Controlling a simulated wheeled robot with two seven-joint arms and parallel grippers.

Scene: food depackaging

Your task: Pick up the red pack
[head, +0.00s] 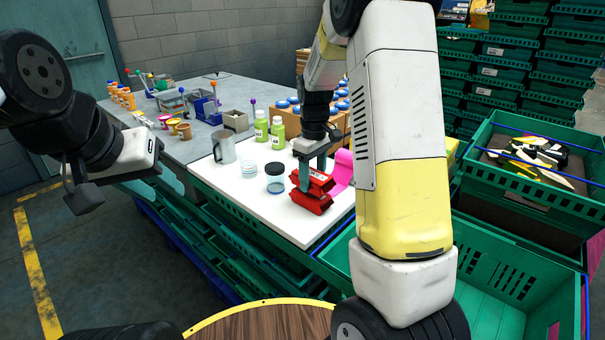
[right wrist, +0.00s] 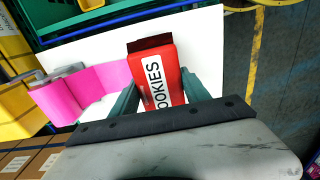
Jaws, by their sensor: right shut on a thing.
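The red pack (head: 311,201) stands near the front right edge of the white board (head: 277,219) in the head view. In the right wrist view the red pack (right wrist: 157,72) has a white label reading "OOKIES", its first letter hidden. My right gripper (head: 312,178) points down at it, with its teal fingers (right wrist: 158,98) on both sides of the pack, shut on it. Whether the pack still touches the board is unclear. My left gripper (head: 84,197) hangs off the table at the left, far from the pack; its jaws are not clear.
A pink sheet (head: 342,170) lies right beside the pack. Jars (head: 274,185), green bottles (head: 278,135) and a metal mug (head: 224,147) stand behind it on the board. Green crates (head: 495,285) stand at the right, one (head: 550,190) holding dark and yellow items.

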